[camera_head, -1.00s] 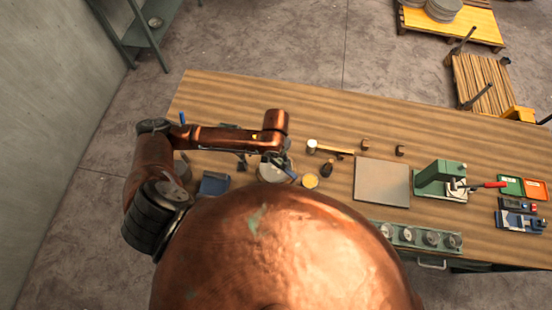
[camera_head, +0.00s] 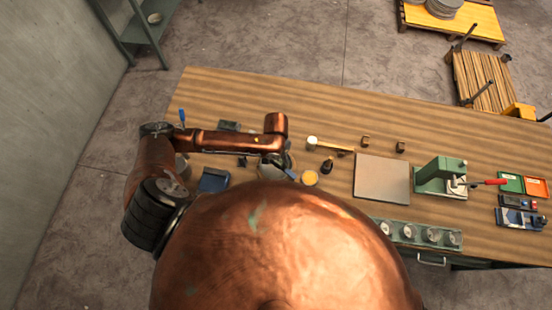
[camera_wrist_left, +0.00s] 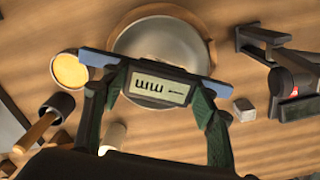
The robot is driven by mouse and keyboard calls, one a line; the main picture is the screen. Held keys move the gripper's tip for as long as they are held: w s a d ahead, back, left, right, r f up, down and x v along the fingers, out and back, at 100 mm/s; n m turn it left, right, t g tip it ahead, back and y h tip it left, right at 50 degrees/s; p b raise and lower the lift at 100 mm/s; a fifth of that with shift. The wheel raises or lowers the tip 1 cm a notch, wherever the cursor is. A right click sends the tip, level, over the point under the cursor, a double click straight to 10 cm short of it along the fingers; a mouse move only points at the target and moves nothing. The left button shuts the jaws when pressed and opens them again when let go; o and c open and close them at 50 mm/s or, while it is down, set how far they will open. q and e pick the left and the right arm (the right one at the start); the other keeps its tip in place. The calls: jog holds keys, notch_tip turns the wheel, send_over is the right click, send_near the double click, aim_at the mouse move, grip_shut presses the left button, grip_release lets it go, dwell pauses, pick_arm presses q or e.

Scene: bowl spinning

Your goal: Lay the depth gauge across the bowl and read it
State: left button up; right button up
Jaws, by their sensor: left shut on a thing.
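The depth gauge (camera_wrist_left: 158,86) is a dark-framed block with a small display and a bar with blue-grey ends. The display shows "mm" and a dash, upside down in the left wrist view. My left gripper (camera_wrist_left: 160,92) is shut on it, one green finger on each side. The metal bowl (camera_wrist_left: 165,38) lies behind the gauge, whose bar overlaps its lower part; whether they touch I cannot tell. In the head view my left gripper (camera_head: 276,161) is over the bowl (camera_head: 268,173), mostly hidden by my arm and body. My right gripper is not in view.
A blue object (camera_head: 213,180) is at left.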

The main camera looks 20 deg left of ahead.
aim_at(276, 159)
pick_arm(q)
jog(key=shift+f+p, duration=0.25)
jog(key=shift+p, duration=0.15)
dwell(0.7)
jog(key=o, duration=1.5)
jog(key=shift+o, duration=0.2)
notch_tip(276, 159, up, 12)
jog(key=shift+d, duration=0.1)
